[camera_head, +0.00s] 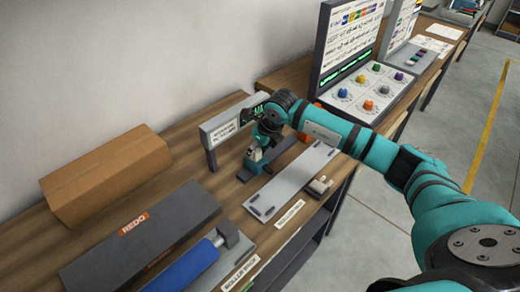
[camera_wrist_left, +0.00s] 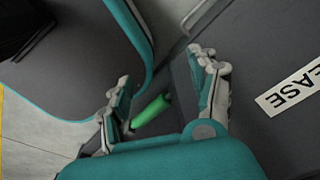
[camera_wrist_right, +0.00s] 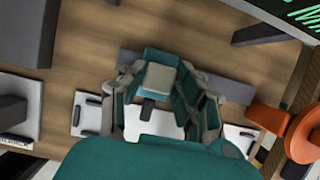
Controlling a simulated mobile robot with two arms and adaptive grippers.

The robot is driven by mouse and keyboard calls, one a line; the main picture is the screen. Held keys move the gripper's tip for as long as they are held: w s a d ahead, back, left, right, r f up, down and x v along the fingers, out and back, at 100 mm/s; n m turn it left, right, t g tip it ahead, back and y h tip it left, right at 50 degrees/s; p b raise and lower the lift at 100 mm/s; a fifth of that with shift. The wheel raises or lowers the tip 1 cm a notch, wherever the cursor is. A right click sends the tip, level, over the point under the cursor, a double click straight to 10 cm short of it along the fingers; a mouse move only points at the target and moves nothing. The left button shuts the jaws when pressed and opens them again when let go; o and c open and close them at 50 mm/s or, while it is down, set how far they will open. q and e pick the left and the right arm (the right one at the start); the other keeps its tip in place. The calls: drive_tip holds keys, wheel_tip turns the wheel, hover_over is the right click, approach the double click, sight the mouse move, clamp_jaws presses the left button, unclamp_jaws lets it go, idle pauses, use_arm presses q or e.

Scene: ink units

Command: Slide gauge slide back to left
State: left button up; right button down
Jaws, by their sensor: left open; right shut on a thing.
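The gauge slide, a small block with a pale beige top (camera_wrist_right: 160,78), sits between the fingers of my right gripper (camera_wrist_right: 158,95). In the head view my right gripper (camera_head: 256,160) is shut on it, low over a dark grey rail (camera_head: 285,154). The rail also shows on both sides of the fingers in the right wrist view (camera_wrist_right: 226,90). The fingers hide much of the slide and its contact with the rail. My left gripper (camera_wrist_left: 160,100) shows only in its wrist view. It is open, with a green rod-like thing (camera_wrist_left: 150,111) beyond its fingers.
A small upright sign panel (camera_head: 226,122) stands behind the rail. A grey slotted plate (camera_head: 292,183) lies in front. A cardboard box (camera_head: 105,175), a dark REDO case (camera_head: 140,240) and a blue roller (camera_head: 190,268) are at left. An orange part (camera_wrist_right: 280,125) stands right of the rail.

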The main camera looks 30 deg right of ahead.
drive_tip(key=shift+s+a+r, duration=0.1)
drive_tip(key=shift+s+a, duration=0.05)
drive_tip(key=shift+a, duration=0.55)
drive_tip(key=shift+s+a, duration=0.1)
drive_tip(key=shift+a, duration=0.15)
drive_tip(key=shift+s+a, duration=0.15)
drive_tip(key=shift+a, duration=0.15)
drive_tip(key=c, duration=1.3)
unclamp_jaws()
use_arm(q)
drive_tip(key=shift+w+d+f, duration=0.15)
drive_tip(key=shift+d, duration=0.3)
use_arm(e)
drive_tip(key=shift+o, duration=0.3)
drive_tip(key=shift+s+a, duration=0.1)
drive_tip(key=shift+a, duration=0.05)
